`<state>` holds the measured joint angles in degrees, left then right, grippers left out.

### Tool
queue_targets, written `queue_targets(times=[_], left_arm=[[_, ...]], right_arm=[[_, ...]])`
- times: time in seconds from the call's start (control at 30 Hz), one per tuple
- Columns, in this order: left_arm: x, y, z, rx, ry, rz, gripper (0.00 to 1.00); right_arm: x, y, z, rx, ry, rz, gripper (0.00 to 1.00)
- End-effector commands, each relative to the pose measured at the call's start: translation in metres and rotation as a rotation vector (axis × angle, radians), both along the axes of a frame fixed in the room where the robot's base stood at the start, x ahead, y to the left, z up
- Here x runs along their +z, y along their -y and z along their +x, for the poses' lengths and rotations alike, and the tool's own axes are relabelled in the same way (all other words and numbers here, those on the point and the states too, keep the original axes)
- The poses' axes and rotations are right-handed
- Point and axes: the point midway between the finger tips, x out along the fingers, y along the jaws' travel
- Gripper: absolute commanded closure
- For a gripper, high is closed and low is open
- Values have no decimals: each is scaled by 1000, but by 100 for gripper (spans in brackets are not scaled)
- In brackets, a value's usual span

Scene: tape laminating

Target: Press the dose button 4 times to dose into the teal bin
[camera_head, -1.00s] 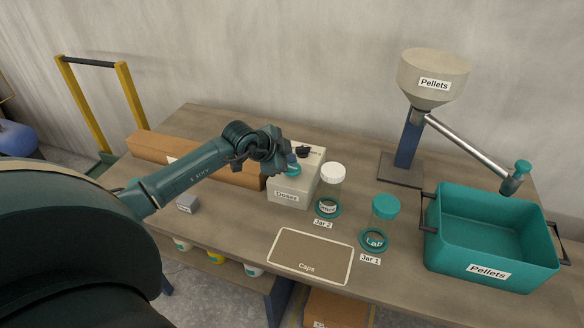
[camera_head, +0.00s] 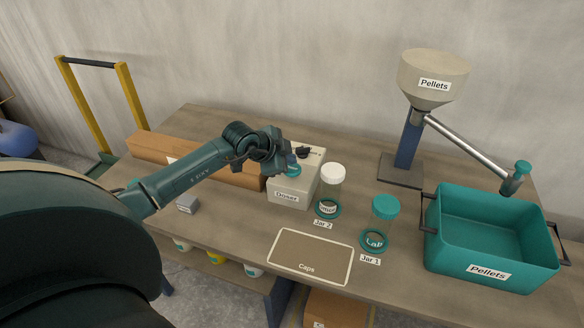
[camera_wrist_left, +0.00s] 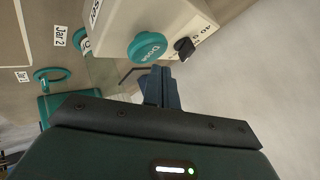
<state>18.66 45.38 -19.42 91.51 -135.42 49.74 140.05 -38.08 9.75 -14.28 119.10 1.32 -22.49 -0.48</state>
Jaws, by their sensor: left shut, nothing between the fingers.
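The doser (camera_head: 288,196) is a pale box on the table with a teal dose button on top. In the left wrist view the teal button (camera_wrist_left: 147,47), marked "Dose", sits beside a black knob (camera_wrist_left: 184,47). My left gripper (camera_head: 291,172) is shut and empty at the button. In the left wrist view its closed fingertips (camera_wrist_left: 160,72) appear just below the button; I cannot tell whether they touch it. The teal bin (camera_head: 437,229), labelled "Pellets", stands open at the right of the table. My right gripper is not in view.
Jar 2 (camera_head: 331,190) with a white lid and Jar 1 (camera_head: 383,223) with a teal lid stand between doser and bin. A Pellets hopper (camera_head: 433,72) has a tube slanting toward the bin. The Caps mat (camera_head: 307,267) lies in front. A cardboard box (camera_head: 150,146) lies behind my arm.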

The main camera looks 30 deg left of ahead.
Motion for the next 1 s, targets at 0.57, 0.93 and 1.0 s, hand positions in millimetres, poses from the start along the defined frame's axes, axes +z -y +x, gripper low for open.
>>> queue_targets(times=[0.57, 0.93, 1.0], left_arm=[[0, 0, 0, 0, 0, 0, 100], [-9, 0, 0, 1, 0, -1, 100], [-9, 0, 0, 0, 0, 0, 100]], right_arm=[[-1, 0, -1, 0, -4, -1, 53], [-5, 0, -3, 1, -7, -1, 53], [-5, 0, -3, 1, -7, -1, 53]])
